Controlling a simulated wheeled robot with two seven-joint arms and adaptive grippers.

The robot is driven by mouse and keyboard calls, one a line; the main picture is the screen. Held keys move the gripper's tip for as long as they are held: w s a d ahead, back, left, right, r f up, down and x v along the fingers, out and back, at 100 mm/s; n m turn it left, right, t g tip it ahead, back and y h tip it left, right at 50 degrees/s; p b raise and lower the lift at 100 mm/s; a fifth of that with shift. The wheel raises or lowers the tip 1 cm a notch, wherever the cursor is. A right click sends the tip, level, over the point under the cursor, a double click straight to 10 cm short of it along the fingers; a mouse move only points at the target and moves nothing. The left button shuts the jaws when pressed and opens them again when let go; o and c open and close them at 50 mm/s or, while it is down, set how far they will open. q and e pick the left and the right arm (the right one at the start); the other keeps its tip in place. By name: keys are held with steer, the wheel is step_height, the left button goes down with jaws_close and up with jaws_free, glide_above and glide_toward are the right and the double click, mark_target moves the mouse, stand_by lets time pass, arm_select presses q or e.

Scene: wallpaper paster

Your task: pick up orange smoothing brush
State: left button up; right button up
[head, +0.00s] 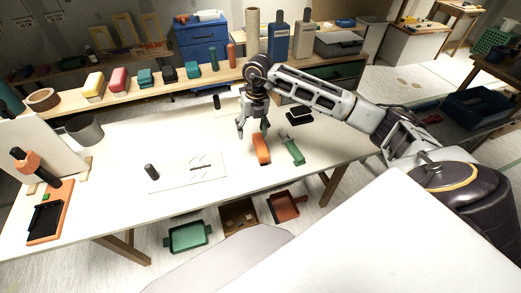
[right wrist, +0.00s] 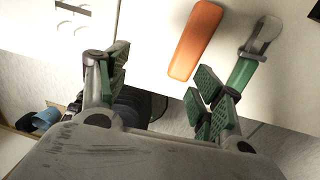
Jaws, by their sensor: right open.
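The orange smoothing brush (head: 261,149) lies on the white table, showing as a long, rounded orange shape. It also shows at the top of the right wrist view (right wrist: 194,42), lying beyond the fingertips. My right gripper (head: 252,129) hangs over the table just behind and left of the brush, with its fingers pointing down. In the right wrist view the two green-padded fingers (right wrist: 160,88) stand apart with nothing between them. Whether any finger touches the brush is unclear. My left gripper is not in view.
A green-handled tool (head: 292,150) with a metal head lies close right of the brush. A black block (head: 299,116) is behind it. A white sheet (head: 188,174) and a dark cylinder (head: 151,172) are to the left. The front right of the table is clear.

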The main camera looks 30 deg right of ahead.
mark_target(261, 146)
steer(key=d, duration=0.1)
steer(key=d+h, duration=0.1)
steer(key=d, duration=0.1)
steer(key=shift+d+r+m, duration=0.3)
steer(key=shift+d+r, duration=0.1)
steer(key=shift+f, duration=0.15)
step_height(261, 146, down, 8)
steer(key=shift+f, duration=0.15)
steer(key=shift+f, duration=0.15)
stand_by(0.4)
